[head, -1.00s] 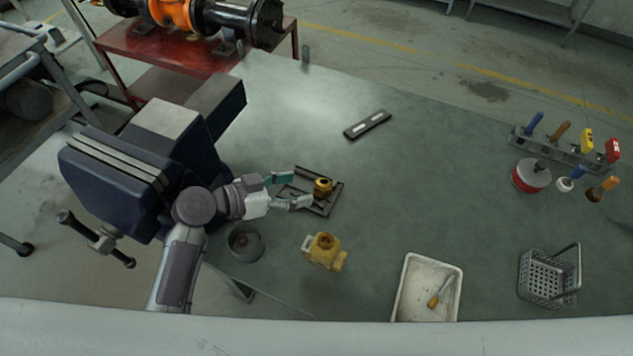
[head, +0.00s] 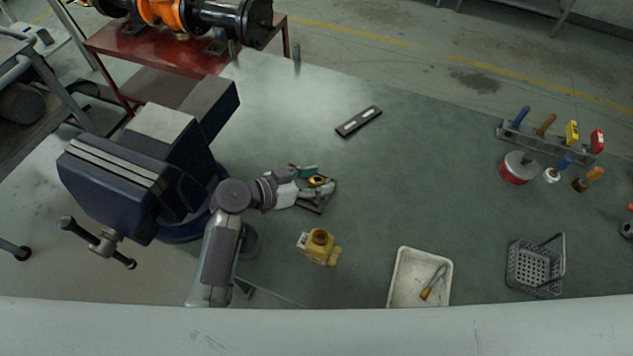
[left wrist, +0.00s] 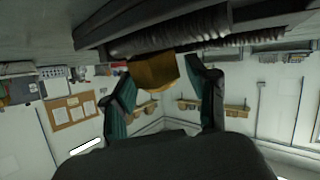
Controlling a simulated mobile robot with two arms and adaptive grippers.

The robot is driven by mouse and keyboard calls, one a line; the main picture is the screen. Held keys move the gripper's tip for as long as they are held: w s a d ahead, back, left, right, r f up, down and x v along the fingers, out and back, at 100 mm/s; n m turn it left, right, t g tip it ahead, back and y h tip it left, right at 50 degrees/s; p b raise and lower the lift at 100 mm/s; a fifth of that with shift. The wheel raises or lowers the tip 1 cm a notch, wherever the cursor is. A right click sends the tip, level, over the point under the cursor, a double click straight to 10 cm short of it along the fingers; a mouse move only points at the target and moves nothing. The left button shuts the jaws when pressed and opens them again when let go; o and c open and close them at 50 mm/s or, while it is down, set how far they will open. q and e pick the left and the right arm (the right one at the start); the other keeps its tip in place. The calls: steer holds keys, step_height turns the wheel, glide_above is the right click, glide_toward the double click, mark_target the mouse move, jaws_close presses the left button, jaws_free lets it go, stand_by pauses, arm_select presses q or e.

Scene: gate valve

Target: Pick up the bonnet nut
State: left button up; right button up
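The brass bonnet nut (head: 317,181) sits on a dark, low tray (head: 314,207) on the bench and is partly hidden by my left gripper. My left gripper (head: 316,185) reaches in from the left with its fingers on either side of the nut. In the left wrist view the nut (left wrist: 154,72) shows between the teal-padded fingertips of the gripper (left wrist: 163,82), with a gap visible on the right side. The fingers look open around it. A brass valve body (head: 319,247) stands in front on the bench. My right gripper is not in view.
A big blue vise (head: 125,190) stands at the left, close to my left arm. A dark flat bar (head: 359,121) lies behind. A white tray (head: 402,292) with a brush, a grey basket (head: 535,268) and a tool rack (head: 545,140) are to the right. The bench middle is clear.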

arm_select(q)
jaws_close()
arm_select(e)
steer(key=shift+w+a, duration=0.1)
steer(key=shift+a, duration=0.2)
arm_select(q)
steer(key=shift+r, duration=0.15)
steer(key=shift+r, duration=0.3)
steer(key=r, duration=0.3)
steer(key=shift+s+d+r+b, duration=0.1)
steer(key=shift+d+r+b, duration=0.25)
steer(key=s+d+r, duration=0.4)
steer(key=d+r, duration=0.2)
steer(key=d, duration=0.4)
steer(key=shift+s+r+b, duration=0.25)
steer(key=shift+s+b, duration=0.15)
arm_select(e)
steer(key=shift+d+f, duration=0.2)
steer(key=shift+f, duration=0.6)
